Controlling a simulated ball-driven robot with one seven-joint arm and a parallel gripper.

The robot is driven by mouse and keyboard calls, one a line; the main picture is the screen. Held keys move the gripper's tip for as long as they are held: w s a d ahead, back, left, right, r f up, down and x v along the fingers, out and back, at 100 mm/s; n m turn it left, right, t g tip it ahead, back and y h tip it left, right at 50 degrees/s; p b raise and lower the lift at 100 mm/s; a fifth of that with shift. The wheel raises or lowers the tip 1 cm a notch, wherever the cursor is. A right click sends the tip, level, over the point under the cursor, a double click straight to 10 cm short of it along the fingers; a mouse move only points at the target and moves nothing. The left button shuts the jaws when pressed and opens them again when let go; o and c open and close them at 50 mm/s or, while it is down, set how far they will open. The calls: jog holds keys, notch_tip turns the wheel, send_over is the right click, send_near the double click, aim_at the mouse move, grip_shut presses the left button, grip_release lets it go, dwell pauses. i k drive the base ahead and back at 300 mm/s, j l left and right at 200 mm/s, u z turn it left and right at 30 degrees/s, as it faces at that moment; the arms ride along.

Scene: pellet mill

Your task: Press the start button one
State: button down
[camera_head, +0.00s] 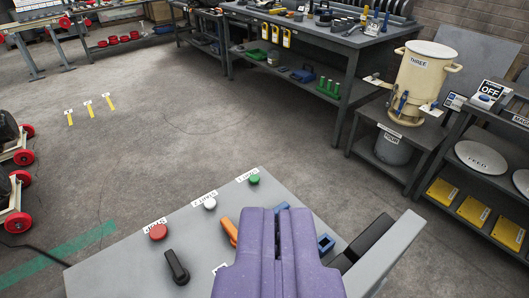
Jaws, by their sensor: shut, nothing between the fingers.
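A grey control panel (130,262) fills the lower middle of the view. A green button (254,180) sits near its far edge, with a small white label beside it that seems to read start one. A white button (210,203) is nearer and to the left, its label hard to read. A red button (158,232) labelled stop is further left. My purple gripper (280,212) is shut and empty, in front of the panel at bottom centre, nearer the camera and right of the green button. It hides part of the panel.
A black rotary knob (176,268), an orange lever (230,231) and a blue square part (325,243) are also on the panel. Open concrete floor lies beyond. A bench (300,35) stands behind, and a cream canister (422,85) stands on a low stand at right.

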aim_at(253, 179)
jog(key=i+l+u, duration=0.2)
jog(key=i+l, duration=0.65)
jog(key=k+l, duration=0.05)
jog(key=l, duration=0.05)
